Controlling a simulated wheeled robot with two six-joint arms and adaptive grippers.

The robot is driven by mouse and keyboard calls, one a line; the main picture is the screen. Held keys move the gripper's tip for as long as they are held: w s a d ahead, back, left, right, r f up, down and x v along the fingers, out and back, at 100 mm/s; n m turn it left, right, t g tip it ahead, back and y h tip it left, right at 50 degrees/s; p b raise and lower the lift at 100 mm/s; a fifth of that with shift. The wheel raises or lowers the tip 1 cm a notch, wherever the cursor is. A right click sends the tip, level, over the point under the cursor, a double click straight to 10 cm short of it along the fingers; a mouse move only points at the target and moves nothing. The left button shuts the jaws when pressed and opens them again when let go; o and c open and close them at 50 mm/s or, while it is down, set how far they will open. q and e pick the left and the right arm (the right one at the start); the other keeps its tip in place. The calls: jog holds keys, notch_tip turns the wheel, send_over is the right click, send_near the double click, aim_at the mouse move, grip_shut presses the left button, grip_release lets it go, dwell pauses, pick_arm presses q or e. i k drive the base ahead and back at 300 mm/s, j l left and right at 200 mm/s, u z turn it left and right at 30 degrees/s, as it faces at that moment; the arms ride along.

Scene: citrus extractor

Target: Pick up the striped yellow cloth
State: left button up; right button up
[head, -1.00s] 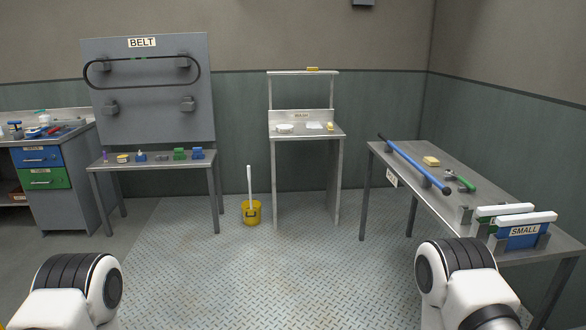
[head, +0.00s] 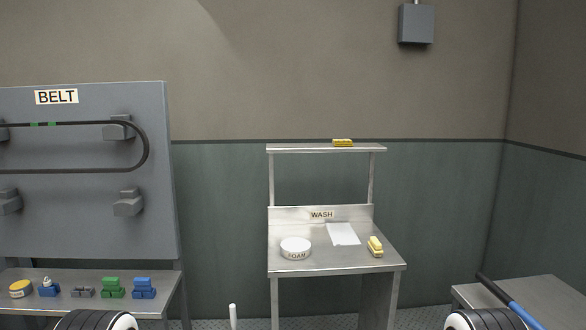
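A small yellow item (head: 342,142) lies on the top shelf of the wash stand. A second yellow item (head: 375,247) with a pale band lies at the right of the wash stand's worktop. Both are small in the head view, and I cannot tell for sure which is the striped yellow cloth. Neither of my grippers shows; only rounded parts of my arms reach in at the bottom edge, apart from both yellow items.
The wash stand (head: 320,264) also holds a white foam dish (head: 296,247) and a white sheet (head: 343,234). The belt board (head: 75,220) stands left, above a bench of small parts. A table (head: 540,296) with a blue-handled bar (head: 522,316) is at right.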

aim_at(336, 142)
jog(key=i+j+z, duration=0.2)
jog(key=i, duration=0.3)
jog(key=i+z, duration=0.15)
jog(key=i, duration=0.3)
jog(key=u, duration=4.6)
jog(key=z, duration=4.6)
jog(key=i+j, duration=0.25)
jog(key=i, duration=0.25)
jog(key=i+j, duration=0.25)
jog(key=i, duration=0.3)
